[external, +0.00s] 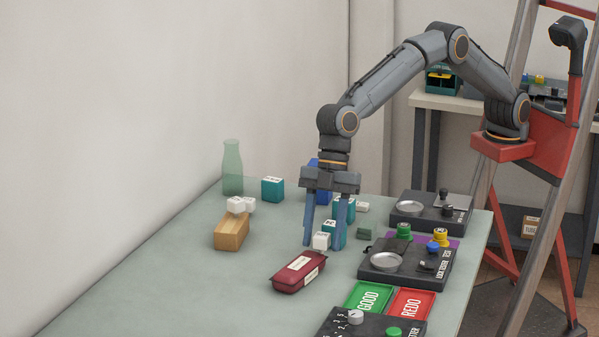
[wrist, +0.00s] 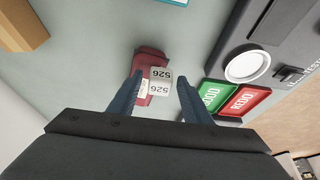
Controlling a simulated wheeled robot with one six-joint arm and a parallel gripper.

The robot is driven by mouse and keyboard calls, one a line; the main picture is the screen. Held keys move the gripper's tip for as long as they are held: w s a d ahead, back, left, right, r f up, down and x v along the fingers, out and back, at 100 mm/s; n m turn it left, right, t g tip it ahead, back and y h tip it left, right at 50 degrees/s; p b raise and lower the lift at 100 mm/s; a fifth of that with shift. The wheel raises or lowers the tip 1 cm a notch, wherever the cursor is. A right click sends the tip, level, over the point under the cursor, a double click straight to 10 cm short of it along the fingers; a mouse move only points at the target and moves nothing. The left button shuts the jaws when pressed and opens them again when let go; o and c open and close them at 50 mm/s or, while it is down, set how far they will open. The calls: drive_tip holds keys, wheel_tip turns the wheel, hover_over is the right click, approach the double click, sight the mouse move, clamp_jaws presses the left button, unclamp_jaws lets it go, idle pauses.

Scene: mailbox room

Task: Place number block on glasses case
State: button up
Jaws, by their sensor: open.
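The white number block (external: 321,240), marked 526, sits low between the fingers of my gripper (external: 323,245). In the wrist view the block (wrist: 160,87) shows 526 on two faces, with visible gaps to the fingertips of my gripper (wrist: 160,77) on both sides. The fingers are open and hold nothing. The dark red glasses case (external: 298,271) with pale labels lies on the table just in front of the block. In the wrist view the block partly covers the case (wrist: 152,57). I cannot tell whether block and case touch.
Teal blocks (external: 272,189) stand behind, one close by my right finger. A wooden block (external: 231,232) with small white pieces on top and a green bottle (external: 232,168) are left. Dark testers (external: 405,264) and GOOD and REDO trays (external: 411,304) line the right. The left front table is clear.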

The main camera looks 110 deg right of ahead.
drive_tip(key=b+v, duration=0.1)
drive_tip(key=v, duration=1.1)
drive_tip(key=s+d+f+m+g+h, duration=0.1)
drive_tip(key=s+d+f+m, duration=0.2)
drive_tip(key=s+d, duration=0.6)
drive_tip(key=s+d+f+m+h, duration=0.1)
drive_tip(key=s+d+f+m, duration=0.1)
drive_tip(key=s+d, duration=0.7)
drive_tip(key=s+d+f+m, duration=0.2)
drive_tip(key=s+d+f, duration=0.1)
drive_tip(key=s, duration=0.6)
drive_tip(key=s+d+f+m+g, duration=0.1)
drive_tip(key=s+d+f, duration=0.2)
drive_tip(key=s, duration=0.6)
drive_tip(key=s+d+f+m+g+h, duration=0.1)
drive_tip(key=s+d+f+m, duration=0.1)
drive_tip(key=s+d, duration=0.5)
drive_tip(key=shift+s+f+m, duration=0.3)
drive_tip(key=shift+s+f, duration=0.4)
drive_tip(key=shift+s, duration=0.2)
